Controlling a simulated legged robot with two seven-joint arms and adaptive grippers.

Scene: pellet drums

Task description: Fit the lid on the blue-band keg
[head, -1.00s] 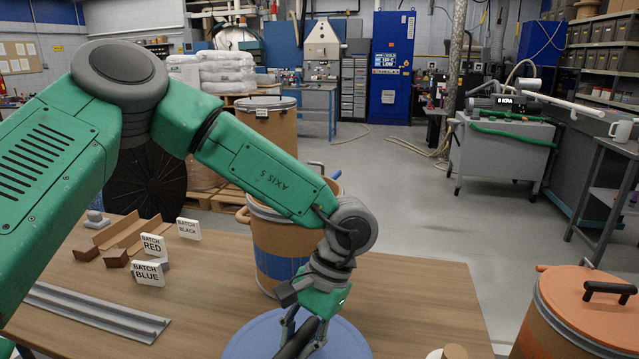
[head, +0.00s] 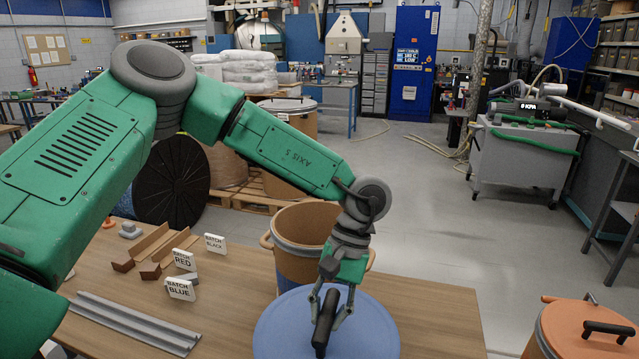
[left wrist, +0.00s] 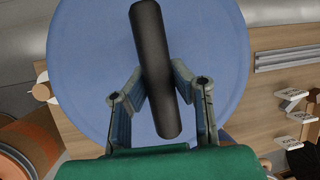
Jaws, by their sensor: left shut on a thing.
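The blue-band keg (head: 302,222) stands on the table, a brown drum with its top open and a blue band low on its side. The blue lid (head: 270,325) is in front of it in the head view and hides part of it. My left gripper (head: 333,308) is shut on the black handle (head: 324,325) of the lid. In the left wrist view the handle (left wrist: 155,70) sits between the two fingers and the lid (left wrist: 85,60) fills the middle. I cannot tell whether the lid touches the table. My right gripper is not in view.
Batch cards marked black (head: 215,243), red (head: 185,262) and blue (head: 180,289) stand on the table at left. A grey metal channel (head: 130,322) and brown angle pieces (head: 165,248) lie near them. An orange-lidded drum (head: 585,335) stands at lower right. The table right of the keg is clear.

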